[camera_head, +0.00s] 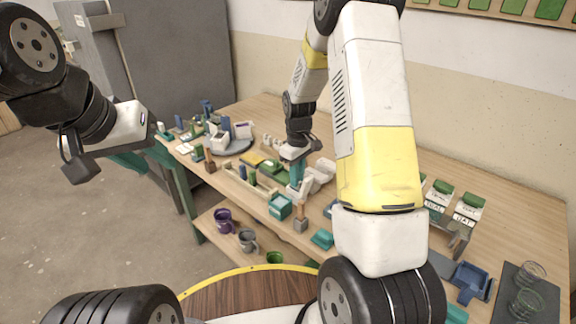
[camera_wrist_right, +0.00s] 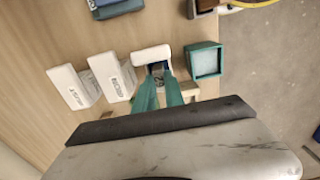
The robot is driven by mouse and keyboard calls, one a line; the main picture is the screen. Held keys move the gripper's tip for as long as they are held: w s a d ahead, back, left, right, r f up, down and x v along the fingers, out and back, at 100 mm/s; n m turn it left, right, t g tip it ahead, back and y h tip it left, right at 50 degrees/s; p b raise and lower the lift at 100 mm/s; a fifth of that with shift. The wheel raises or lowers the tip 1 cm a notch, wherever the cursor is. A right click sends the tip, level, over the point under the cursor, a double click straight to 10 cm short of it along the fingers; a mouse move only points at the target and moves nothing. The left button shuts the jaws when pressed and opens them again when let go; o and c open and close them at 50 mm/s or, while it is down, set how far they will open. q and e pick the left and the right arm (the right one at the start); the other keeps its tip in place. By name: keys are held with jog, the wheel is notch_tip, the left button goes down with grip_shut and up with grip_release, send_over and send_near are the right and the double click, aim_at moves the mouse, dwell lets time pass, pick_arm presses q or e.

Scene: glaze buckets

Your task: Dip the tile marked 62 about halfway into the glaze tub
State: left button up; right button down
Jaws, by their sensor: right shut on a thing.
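My right gripper (camera_head: 298,173) has teal fingers, which also show in the right wrist view (camera_wrist_right: 158,90). It is shut on a white tile (camera_wrist_right: 152,56); its mark is not readable. Two more white tiles with dark marks, one (camera_wrist_right: 118,77) and another (camera_wrist_right: 73,88), stand to the left in the wrist view. A square teal tub (camera_wrist_right: 204,62) is just right of the held tile there; it also shows in the head view (camera_head: 279,208). I cannot tell whether the held tile touches the table. My left gripper (camera_head: 122,155) is open and empty, left of the table.
The wooden table (camera_head: 510,218) carries many small items. A small brush holder (camera_head: 300,224) is near the front edge. Cups stand on the lower shelf (camera_head: 215,248). A blue tray (camera_head: 470,279) and glasses (camera_head: 529,274) are at right.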

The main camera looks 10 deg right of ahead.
jog(key=shift+r, duration=2.3)
jog(key=shift+r, duration=1.5)
